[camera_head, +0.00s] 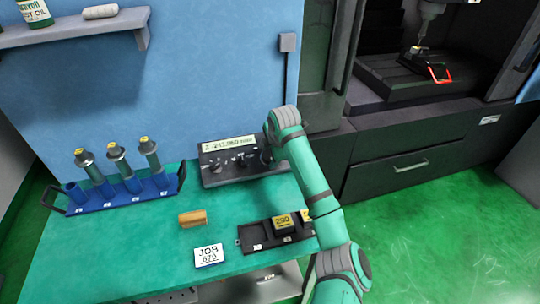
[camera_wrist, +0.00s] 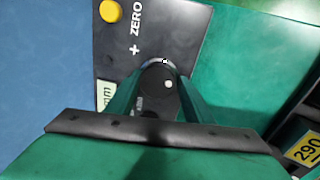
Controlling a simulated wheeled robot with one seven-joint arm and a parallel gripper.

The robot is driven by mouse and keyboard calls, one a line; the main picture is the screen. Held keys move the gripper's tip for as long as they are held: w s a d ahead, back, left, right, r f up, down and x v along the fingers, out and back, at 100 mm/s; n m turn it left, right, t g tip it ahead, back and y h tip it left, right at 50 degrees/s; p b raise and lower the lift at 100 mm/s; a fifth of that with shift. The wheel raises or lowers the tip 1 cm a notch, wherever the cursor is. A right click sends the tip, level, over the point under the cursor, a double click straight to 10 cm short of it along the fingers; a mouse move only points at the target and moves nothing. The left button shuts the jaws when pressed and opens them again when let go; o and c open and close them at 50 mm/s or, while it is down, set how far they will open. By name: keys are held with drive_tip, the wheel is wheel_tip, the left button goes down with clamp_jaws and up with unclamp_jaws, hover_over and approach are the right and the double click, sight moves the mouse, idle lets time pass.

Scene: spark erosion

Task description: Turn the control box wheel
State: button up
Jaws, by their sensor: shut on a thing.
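The control box (camera_head: 215,178) is a dark box on the green table against the blue wall, with a lit readout (camera_head: 229,144) and several knobs on its face. In the wrist view its dark face (camera_wrist: 185,30) shows a "+" and "ZERO" lettering. My gripper (camera_wrist: 160,72) has its two green fingers on either side of the round black wheel (camera_wrist: 158,92), shut on it. A small light spot shows on the wheel. In the head view my gripper is at the box's right end, and my arm mostly hides the wheel there.
A blue rack (camera_head: 125,195) with several cylindrical holders stands left. A wooden block (camera_head: 193,217), a JOB card (camera_head: 208,255) and a black tray (camera_head: 255,236) with a yellow-labelled block (camera_head: 284,222) lie in front. A machine (camera_head: 400,155) stands right of the table.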

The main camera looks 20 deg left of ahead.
drive_tip(key=shift+w+a+r, duration=0.15)
drive_tip(key=shift+w+r, duration=0.05)
drive_tip(key=shift+r, duration=0.2)
drive_tip(key=o, duration=0.9)
drive_tip(key=shift+f, duration=0.15)
drive_tip(key=shift+s, duration=0.1)
drive_tip(key=v, duration=1)
drive_tip(key=shift+s+r, duration=0.2)
drive_tip(key=shift+r, duration=0.1)
